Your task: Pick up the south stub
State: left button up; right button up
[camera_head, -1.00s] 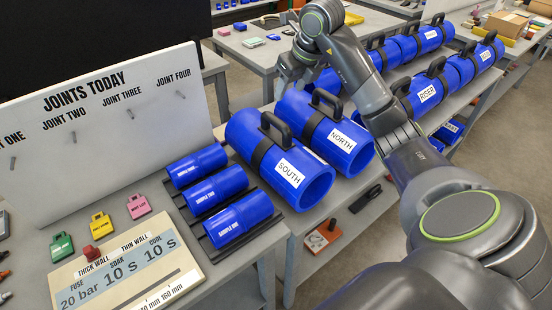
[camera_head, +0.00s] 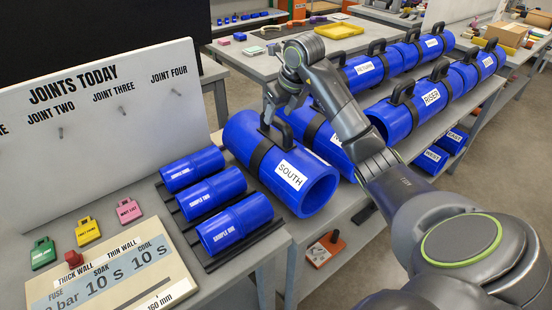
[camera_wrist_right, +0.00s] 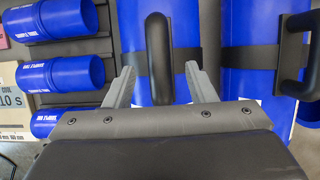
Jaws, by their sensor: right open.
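The south stub (camera_head: 281,165) is a large blue pipe piece with a white SOUTH label, a black band and a black handle on top. It lies on the grey cart beside the smaller sample pipes. My right gripper (camera_head: 278,112) is just above its handle. In the right wrist view, the open fingers of my right gripper (camera_wrist_right: 158,84) stand on either side of the black handle (camera_wrist_right: 159,55), with gaps to both. The blue body of the south stub (camera_wrist_right: 182,20) shows beneath. My left gripper is out of view.
The north stub (camera_head: 325,138) lies close to the right, partly behind my right arm. Several sample pipes (camera_head: 205,196) lie in a black rack at left. The JOINTS TODAY board (camera_head: 100,120) stands behind them. More labelled blue pipes, such as RISER (camera_head: 432,97), lie farther right.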

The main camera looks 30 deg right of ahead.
aim_at(277, 118)
jog(key=p+x, duration=0.1)
jog(key=x, duration=0.3)
jog(key=shift+f, duration=0.15)
grip_shut()
dwell(1.1)
